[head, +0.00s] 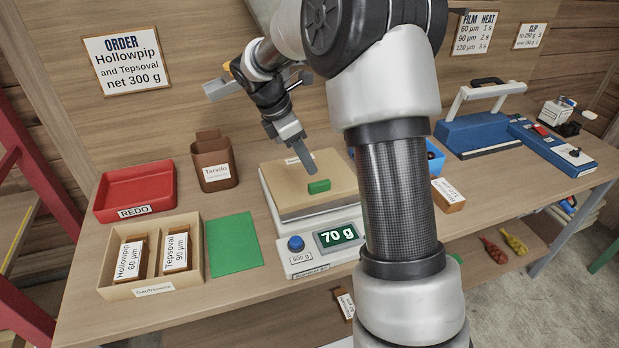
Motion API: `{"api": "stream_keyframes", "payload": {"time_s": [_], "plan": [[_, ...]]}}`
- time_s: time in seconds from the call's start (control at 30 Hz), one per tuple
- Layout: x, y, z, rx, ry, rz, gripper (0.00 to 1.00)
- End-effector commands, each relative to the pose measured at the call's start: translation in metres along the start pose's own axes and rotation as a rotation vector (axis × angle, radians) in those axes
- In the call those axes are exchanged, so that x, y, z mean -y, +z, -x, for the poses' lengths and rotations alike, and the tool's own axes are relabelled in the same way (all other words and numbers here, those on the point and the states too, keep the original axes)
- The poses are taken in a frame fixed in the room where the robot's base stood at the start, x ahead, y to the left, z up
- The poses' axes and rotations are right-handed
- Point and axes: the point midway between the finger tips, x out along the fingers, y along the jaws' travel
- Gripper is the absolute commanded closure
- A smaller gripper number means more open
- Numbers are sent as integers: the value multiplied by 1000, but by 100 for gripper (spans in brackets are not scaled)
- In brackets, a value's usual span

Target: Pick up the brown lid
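I cannot make out a separate brown lid for certain. A brown container (214,172) labelled Tarvilo stands at the back left of the bench, with a brown upright piece (208,136) at its top rear; I cannot tell whether that piece is a lid. My arm hides part of the bench's middle.
A scale (299,261) reading 70 g carries a tan board (282,194) and a green block (319,186). A red tray (135,188), a divided crate (112,289) and a green mat (233,243) lie left. A blue sealer (480,131) stands right.

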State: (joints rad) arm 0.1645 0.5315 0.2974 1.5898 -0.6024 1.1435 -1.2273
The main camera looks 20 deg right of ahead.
Motion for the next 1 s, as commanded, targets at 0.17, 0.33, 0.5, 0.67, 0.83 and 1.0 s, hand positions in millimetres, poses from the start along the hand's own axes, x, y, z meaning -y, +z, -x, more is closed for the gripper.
{"api": "stream_keyframes", "payload": {"time_s": [0.17, 0.33, 0.5, 0.67, 0.83, 1.0], "plan": [[0, 0, -30, 0, -2, 0, 64], [0, 0, -39, -1, -1, -1, 64], [1, -1, -53, -1, -3, -2, 64], [1, -2, -78, -1, -4, -1, 64], [1, -1, -90, -1, 0, -1, 64], [1, -1, -90, -1, 0, -1, 67]]}}
